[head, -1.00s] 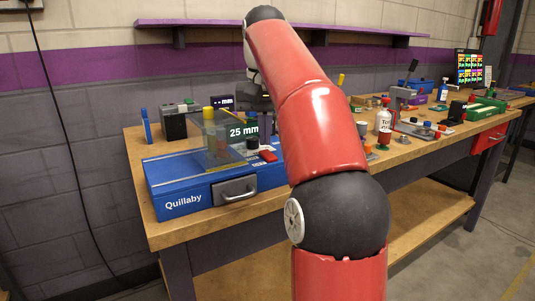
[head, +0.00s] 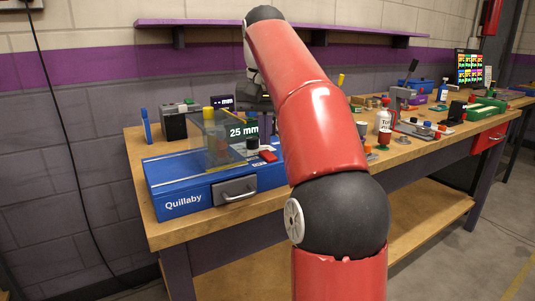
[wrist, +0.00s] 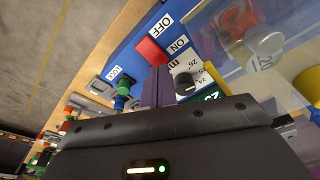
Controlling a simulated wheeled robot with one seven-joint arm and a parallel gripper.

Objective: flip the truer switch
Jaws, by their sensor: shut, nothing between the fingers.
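The truer (head: 168,178) is a blue box marked "Quillaby" on the near left end of the bench. Its switch is a red rocker (head: 268,156) on the top right. In the wrist view the red rocker (wrist: 151,51) sits beside the OFF and ON labels; I cannot tell which way it is tilted. My gripper (wrist: 150,88) is shut and empty, its dark fingers pointing at the truer's top close to the rocker, apparently apart from it. In the head view my arm hides part of the truer's right side.
A black dial (wrist: 185,83) stands next to the rocker, with a clear guard (head: 217,140) to its left in the head view. A green display (head: 244,131) reads "25 mm". A bottle (head: 384,121) and other items stand farther right.

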